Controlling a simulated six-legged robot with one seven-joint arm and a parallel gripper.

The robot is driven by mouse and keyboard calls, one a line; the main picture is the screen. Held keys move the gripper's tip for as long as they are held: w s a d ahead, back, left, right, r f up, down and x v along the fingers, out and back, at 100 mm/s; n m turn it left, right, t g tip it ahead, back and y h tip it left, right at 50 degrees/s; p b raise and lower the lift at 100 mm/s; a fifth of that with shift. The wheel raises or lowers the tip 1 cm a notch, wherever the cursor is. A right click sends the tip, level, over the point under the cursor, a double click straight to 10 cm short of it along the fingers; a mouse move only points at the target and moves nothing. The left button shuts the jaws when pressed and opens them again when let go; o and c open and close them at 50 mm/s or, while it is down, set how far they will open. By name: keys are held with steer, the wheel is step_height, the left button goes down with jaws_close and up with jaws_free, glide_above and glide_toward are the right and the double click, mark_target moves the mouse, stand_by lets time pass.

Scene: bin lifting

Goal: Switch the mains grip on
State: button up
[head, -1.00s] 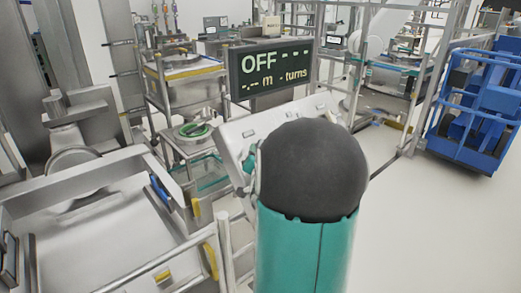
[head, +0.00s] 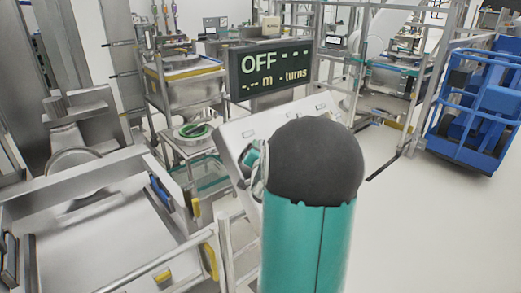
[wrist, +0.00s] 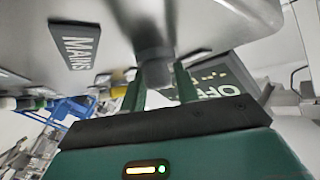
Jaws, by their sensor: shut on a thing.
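The mains grip (wrist: 152,50) is a grey knob on the underside of a metal panel in the wrist view, beside a dark label reading MAINS (wrist: 78,46). My gripper (wrist: 159,76) has its two green fingers on either side of the knob and is shut on it. A dark display board (head: 271,69) reads OFF with dashes in the head view, and it also shows behind the fingers in the wrist view (wrist: 215,85). The slanted console (head: 232,135) stands below the board. My arm hides most of the console, and the grip cannot be seen there.
A metal tray frame with rails (head: 110,215) stands at the left. A steel vessel stand (head: 185,85) is behind it. A blue cart (head: 475,110) is at the right. The floor at the lower right is clear.

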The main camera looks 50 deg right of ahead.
steer(key=shift+w+a+f+m+g, duration=0.15)
steer(key=shift+m+g, duration=0.25)
steer(key=shift+w+a+m+g, duration=0.1)
steer(key=shift+m+g, duration=0.7)
steer(key=shift+m, duration=0.2)
steer(key=shift+m+g+y, duration=0.5)
steer(key=shift+m+g, duration=1.9)
steer(key=shift+m, duration=0.4)
steer(key=shift+f, duration=0.1)
steer(key=o, duration=0.8)
steer(key=shift+w, duration=0.1)
steer(key=shift+m+g, duration=0.3)
steer(key=shift+s+r, duration=0.2)
steer(key=shift+r, duration=0.05)
